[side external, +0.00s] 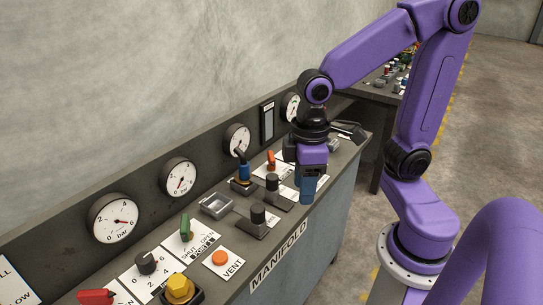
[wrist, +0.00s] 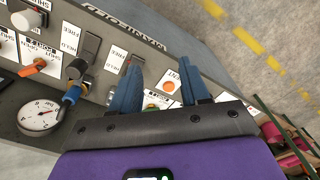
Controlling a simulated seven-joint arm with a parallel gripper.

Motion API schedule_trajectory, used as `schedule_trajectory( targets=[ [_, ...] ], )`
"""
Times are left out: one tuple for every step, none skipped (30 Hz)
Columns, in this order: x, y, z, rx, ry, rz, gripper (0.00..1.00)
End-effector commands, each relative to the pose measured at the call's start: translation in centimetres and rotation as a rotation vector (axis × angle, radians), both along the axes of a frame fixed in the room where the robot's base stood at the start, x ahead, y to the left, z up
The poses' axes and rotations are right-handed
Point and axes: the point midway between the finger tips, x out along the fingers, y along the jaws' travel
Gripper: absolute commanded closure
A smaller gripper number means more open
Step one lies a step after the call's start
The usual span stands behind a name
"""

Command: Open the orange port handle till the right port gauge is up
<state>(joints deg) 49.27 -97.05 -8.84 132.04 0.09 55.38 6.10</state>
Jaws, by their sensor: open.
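The orange handle (side external: 271,160) stands on a white label plate toward the far end of the bench panel. An orange lever (wrist: 34,67) shows at the left of the wrist view. My gripper (side external: 308,188) hangs above the panel, right of the orange handle in the side view, with open blue fingers. In the wrist view its fingers (wrist: 157,92) are apart with nothing held, and the orange lever is outside them. Round gauges line the back panel; one (side external: 237,140) is behind the blue handle and another (side external: 291,106) is partly hidden by my arm.
A blue handle (side external: 243,168) and black knobs (side external: 258,214) stand close to the orange handle. A green handle (side external: 185,228), an orange vent button (side external: 220,257) and a yellow knob (side external: 180,287) are nearer the camera. A grey tray (side external: 216,196) sits mid-panel.

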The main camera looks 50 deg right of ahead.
Motion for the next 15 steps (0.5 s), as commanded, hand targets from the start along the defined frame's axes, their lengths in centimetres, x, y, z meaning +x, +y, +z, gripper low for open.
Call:
schedule_trajectory(
  targets=[
    [2.0,-0.1,0.2,-0.002,0.003,-0.085,0.54],
    [3.0,-0.3,0.4,-0.003,0.004,-0.134,0.54],
    [4.5,-0.5,0.6,-0.003,0.005,-0.198,0.54],
    [5.6,-0.7,0.7,-0.003,0.005,-0.247,0.54],
    [6.7,-1.0,0.9,-0.003,0.005,-0.295,0.54],
    [8.1,-1.6,1.0,-0.004,0.007,-0.361,0.54],
    [9.2,-2.0,1.1,-0.004,0.008,-0.409,0.54],
    [10.3,-2.5,1.2,-0.004,0.008,-0.459,0.54],
    [11.8,-3.2,1.3,-0.004,0.009,-0.522,0.54],
    [12.8,-3.9,1.3,-0.004,0.011,-0.571,0.54],
    [13.8,-4.5,1.4,-0.005,0.012,-0.619,0.54],
    [15.2,-5.5,1.5,-0.004,0.012,-0.685,0.54],
    [16.1,-6.4,1.5,-0.005,0.014,-0.733,0.54],
    [17.1,-7.2,1.5,-0.005,0.015,-0.782,0.54],
    [18.3,-8.4,1.5,-0.005,0.016,-0.846,0.54]
  ],
)
